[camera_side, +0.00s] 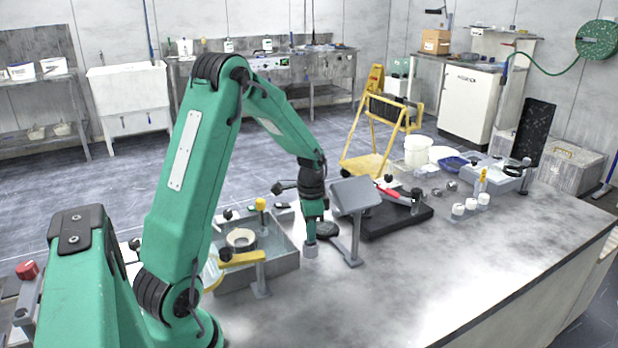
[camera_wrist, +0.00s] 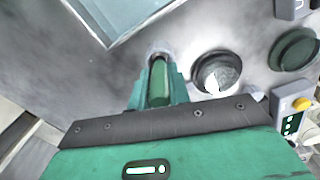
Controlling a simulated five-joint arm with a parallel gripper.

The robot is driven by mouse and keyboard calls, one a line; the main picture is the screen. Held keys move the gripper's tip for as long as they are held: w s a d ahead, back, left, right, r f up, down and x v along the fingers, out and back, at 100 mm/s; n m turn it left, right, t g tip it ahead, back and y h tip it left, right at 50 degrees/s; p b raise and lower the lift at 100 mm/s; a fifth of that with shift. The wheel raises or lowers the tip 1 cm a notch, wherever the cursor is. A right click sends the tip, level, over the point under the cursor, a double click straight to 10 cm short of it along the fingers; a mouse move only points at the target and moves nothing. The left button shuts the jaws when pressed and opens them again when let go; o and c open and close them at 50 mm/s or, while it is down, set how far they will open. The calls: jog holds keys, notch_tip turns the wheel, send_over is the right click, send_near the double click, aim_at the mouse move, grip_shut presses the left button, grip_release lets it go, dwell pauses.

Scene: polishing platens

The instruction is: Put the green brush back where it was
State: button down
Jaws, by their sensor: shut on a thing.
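My gripper (camera_side: 312,212) points down over the bench, between the metal basin and the grey tilted panel. In the wrist view its jaws (camera_wrist: 155,88) are shut on the green brush (camera_wrist: 159,82), seen nearly end-on. A short pale grey cylinder (camera_side: 310,251) is right below the jaws in the side view. In the wrist view a pale grey rim (camera_wrist: 158,48) shows around the far end of the brush. I cannot tell whether the brush is inside it or just above it. The brush is mostly hidden by my gripper in the side view.
The metal basin (camera_side: 285,266) is close on the left. A tilted grey panel on a post (camera_side: 355,196) and a dark round piece (camera_side: 326,232) are close on the right. A black-based machine (camera_side: 400,222) is beyond. The bench front (camera_side: 400,290) is clear.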

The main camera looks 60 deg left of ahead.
jog(key=shift+f, duration=0.15)
jog(key=c, duration=1.3)
grip_release()
notch_tip(320, 180, up, 12)
jog(key=shift+r, duration=0.2)
jog(key=shift+s+d+r+n+t, duration=0.6)
jog(key=shift+s+d+r+t, duration=0.45)
jog(key=shift+s+d, duration=1.9)
jog(key=shift+s+d+r+n+t, duration=0.7)
jog(key=shift+s+d+r, duration=0.85)
jog(key=shift+d, duration=2.5)
jog(key=shift+s+d+r+n+t, duration=0.5)
jog(key=shift+s+d+r+t, duration=0.5)
jog(key=shift+s+d, duration=2.05)
